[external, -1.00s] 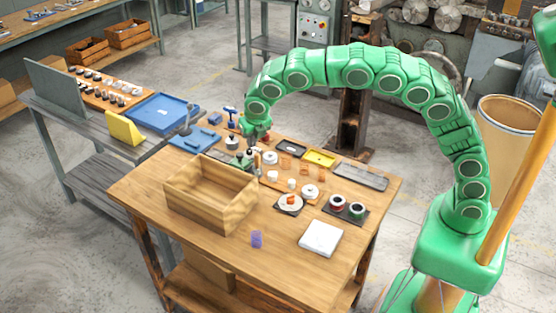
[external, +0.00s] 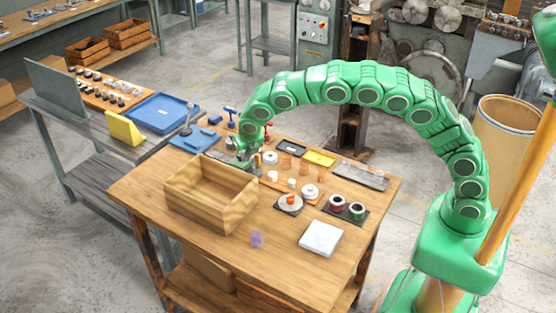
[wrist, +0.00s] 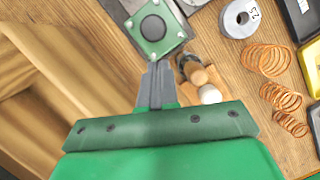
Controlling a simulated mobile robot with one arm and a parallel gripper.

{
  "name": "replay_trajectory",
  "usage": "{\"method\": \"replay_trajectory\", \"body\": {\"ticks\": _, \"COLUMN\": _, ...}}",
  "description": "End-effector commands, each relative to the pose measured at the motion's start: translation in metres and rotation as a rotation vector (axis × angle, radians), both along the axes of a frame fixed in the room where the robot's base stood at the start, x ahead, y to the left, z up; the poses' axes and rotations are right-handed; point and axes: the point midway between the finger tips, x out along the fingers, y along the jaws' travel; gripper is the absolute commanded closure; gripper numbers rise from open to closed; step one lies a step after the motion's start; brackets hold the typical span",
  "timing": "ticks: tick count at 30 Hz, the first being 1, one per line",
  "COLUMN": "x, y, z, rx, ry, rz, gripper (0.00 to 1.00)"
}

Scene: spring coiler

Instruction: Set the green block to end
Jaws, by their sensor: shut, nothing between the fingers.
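The green block (wrist: 152,28) shows at the top of the wrist view. It is a square green piece with pale corner screws and a round dark knob in its middle. Grey metal (wrist: 116,11) shows on either side of it. My gripper (wrist: 160,66) is shut and empty, its grey fingertips close to the block's near corner; I cannot tell if they touch. In the external view my gripper (external: 246,168) is low at the back edge of the wooden tray, and the block is largely hidden by my arm there.
The open wooden tray (external: 205,213) stands left of my gripper. Wooden-handled tools (wrist: 200,75), copper springs (wrist: 268,58) and a grey spool (wrist: 239,18) lie to the right in the wrist view. A white pad (external: 321,239) lies at the front right. The table's front left is clear.

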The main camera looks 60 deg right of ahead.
Motion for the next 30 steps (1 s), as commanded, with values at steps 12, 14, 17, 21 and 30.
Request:
{"method": "replay_trajectory", "body": {"ticks": 12, "x": 0.016, "y": -0.009, "z": -0.004, "rx": -0.001, "ry": 0.003, "rz": -0.001, "gripper": 1.0}}
{"method": "replay_trajectory", "body": {"ticks": 14, "x": 0.016, "y": -0.009, "z": -0.004, "rx": -0.001, "ry": 0.003, "rz": -0.001, "gripper": 1.0}}
{"method": "replay_trajectory", "body": {"ticks": 17, "x": 0.016, "y": -0.009, "z": -0.004, "rx": -0.001, "ry": 0.002, "rz": -0.001, "gripper": 1.0}}
{"method": "replay_trajectory", "body": {"ticks": 21, "x": 0.016, "y": -0.008, "z": -0.003, "rx": 0.0, "ry": 0.001, "rz": 0.0, "gripper": 1.0}}
{"method": "replay_trajectory", "body": {"ticks": 30, "x": 0.037, "y": -0.006, "z": -0.003, "rx": 0.002, "ry": -0.002, "rz": 0.003, "gripper": 1.0}}
